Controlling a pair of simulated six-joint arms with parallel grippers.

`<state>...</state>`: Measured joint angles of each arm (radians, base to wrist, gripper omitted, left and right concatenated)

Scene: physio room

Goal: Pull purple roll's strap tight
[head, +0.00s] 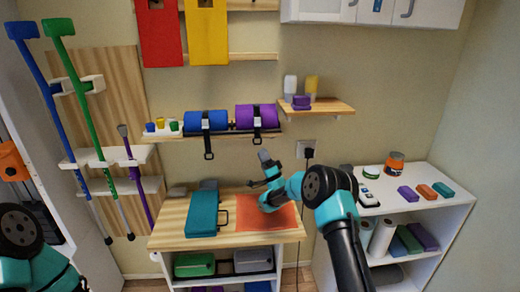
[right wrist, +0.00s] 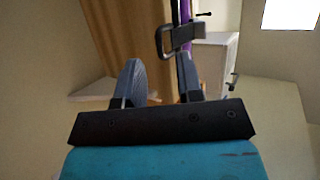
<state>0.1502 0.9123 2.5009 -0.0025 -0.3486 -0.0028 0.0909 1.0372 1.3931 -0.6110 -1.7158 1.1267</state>
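The purple roll (head: 243,117) lies on the wall shelf, right of the blue roll (head: 196,121). Its black strap (head: 257,124) goes around it and hangs a short way below the shelf's front. My right gripper (head: 258,170) is open below and in front of the purple roll, above the orange mat. In the right wrist view its two fingers (right wrist: 160,82) stand apart with nothing between them. A dark ring-shaped buckle (right wrist: 170,40) shows beyond the fingertips, with a purple strip behind it; I cannot tell whether they touch. My left gripper is out of view; only part of that arm shows.
The blue roll's strap (head: 208,150) hangs lower, to the left. A teal case (head: 202,214) and the orange mat (head: 285,218) lie on the wooden bench top (head: 172,222). Small cups (head: 160,124) stand left of the rolls. A white shelf unit (head: 445,176) stands on the right.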

